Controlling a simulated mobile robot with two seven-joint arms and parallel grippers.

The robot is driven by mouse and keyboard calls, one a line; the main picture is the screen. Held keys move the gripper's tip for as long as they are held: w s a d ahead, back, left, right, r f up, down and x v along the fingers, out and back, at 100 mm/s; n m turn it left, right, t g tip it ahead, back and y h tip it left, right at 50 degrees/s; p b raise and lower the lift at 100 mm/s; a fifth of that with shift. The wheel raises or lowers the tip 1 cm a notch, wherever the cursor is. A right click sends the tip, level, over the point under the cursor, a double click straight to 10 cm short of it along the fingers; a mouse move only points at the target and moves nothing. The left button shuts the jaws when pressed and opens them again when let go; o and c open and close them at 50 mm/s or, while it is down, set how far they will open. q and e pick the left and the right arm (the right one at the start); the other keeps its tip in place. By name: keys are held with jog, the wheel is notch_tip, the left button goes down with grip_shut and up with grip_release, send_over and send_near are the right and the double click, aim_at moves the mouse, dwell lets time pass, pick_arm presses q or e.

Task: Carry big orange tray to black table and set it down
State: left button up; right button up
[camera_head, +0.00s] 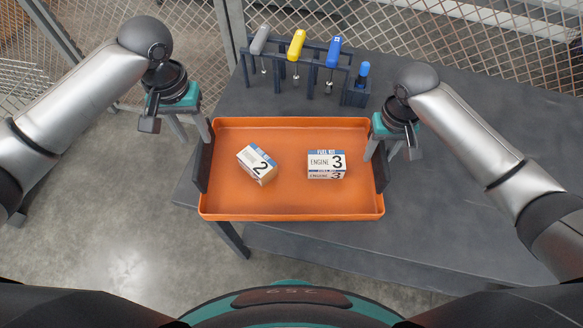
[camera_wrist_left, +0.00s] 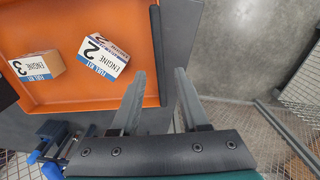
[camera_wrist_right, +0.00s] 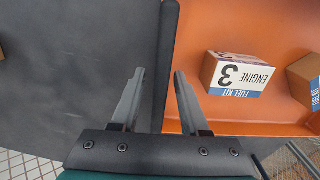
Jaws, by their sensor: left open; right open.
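The big orange tray (camera_head: 290,202) lies on the dark table (camera_head: 450,190), with its left end out past the table's left edge. It holds a box marked 2 (camera_head: 257,163) and a box marked 3 (camera_head: 326,164). My left gripper (camera_head: 196,140) is open at the tray's left dark handle (camera_head: 203,168); in the left wrist view its fingers (camera_wrist_left: 158,85) point toward that handle. My right gripper (camera_head: 389,152) is open at the right dark handle (camera_head: 381,177); in the right wrist view its fingers (camera_wrist_right: 159,85) lie either side of the handle line. I cannot tell whether either touches.
A dark rack (camera_head: 300,60) with grey, yellow and blue-handled tools stands behind the tray, with a small blue-capped item (camera_head: 361,75) beside it. Wire mesh fencing (camera_head: 500,30) runs behind the table. The table is clear to the right.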

pick_arm(q)
notch_tip(320, 180, up, 3)
jog(key=shift+r, duration=0.2)
pick_arm(e)
jog(key=shift+r, duration=0.25)
notch_tip(320, 180, up, 12)
jog(key=shift+f, duration=0.25)
pick_arm(q)
jog(key=shift+s, duration=0.1)
pick_arm(e)
jog(key=shift+s, duration=0.1)
